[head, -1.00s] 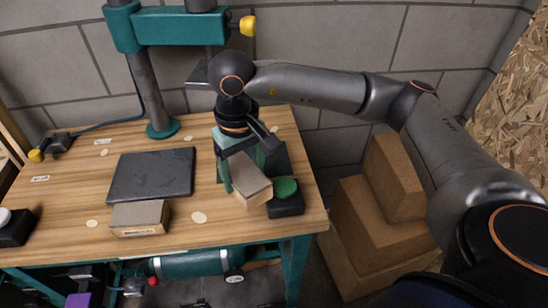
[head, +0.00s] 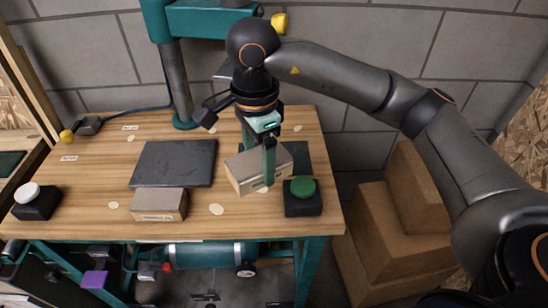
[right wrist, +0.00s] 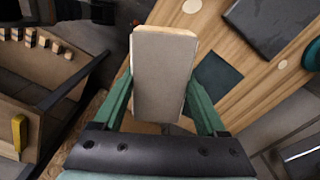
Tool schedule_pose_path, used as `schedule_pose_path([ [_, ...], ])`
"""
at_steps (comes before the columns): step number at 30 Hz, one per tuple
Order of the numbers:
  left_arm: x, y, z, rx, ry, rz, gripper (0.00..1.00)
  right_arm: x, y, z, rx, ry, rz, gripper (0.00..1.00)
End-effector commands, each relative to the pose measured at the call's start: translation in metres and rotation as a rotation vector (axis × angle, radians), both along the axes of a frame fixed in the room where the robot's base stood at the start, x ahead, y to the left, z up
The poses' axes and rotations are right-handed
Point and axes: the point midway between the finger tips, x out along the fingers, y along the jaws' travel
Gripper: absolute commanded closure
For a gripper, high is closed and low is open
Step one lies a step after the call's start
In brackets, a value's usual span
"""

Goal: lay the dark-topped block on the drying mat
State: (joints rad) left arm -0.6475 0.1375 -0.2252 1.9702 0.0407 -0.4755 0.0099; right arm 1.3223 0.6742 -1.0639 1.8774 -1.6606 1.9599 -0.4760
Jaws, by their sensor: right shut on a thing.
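My right gripper (head: 260,168) is shut on a block (head: 243,172) with a grey-brown top and pale sides. The green fingers clasp its two long sides. In the right wrist view the same block (right wrist: 163,75) lies between the fingers, its broad grey face towards the camera. A similar block (head: 159,203), its top looking slightly darker, rests on the table in front of a dark grey slab (head: 174,163). A dark green mat (head: 303,160) lies partly hidden behind the held block. The pictures do not show clearly whether the held block touches anything below. My left gripper is out of view.
A dark box with a green button (head: 302,197) stands close to the right of the held block, near the front edge. A box with a white button (head: 37,202) stands far left. Cardboard boxes (head: 375,245) stand right of the table.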

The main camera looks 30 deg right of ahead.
Motion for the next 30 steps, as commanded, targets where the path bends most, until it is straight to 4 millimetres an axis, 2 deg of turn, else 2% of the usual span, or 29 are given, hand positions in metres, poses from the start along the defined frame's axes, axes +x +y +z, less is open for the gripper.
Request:
schedule_pose_path([
  [6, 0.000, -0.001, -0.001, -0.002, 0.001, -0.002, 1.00, -0.001, 0.006, 0.010, 0.001, 0.000, -0.354, 1.00],
  [12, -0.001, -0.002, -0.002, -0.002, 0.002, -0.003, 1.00, 0.005, 0.001, 0.009, 0.002, 0.003, -0.493, 1.00],
  [20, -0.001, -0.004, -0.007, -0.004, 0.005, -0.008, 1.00, 0.048, -0.039, -0.020, 0.002, 0.007, -0.501, 1.00],
  [23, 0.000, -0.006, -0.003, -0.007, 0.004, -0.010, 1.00, 0.067, -0.056, -0.028, -0.002, 0.004, -0.501, 1.00],
  [27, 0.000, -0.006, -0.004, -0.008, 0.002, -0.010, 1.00, 0.082, -0.070, -0.057, -0.001, 0.005, -0.495, 1.00],
  [30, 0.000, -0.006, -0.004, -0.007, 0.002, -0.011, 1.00, 0.090, -0.077, -0.069, -0.001, 0.003, -0.494, 1.00],
])
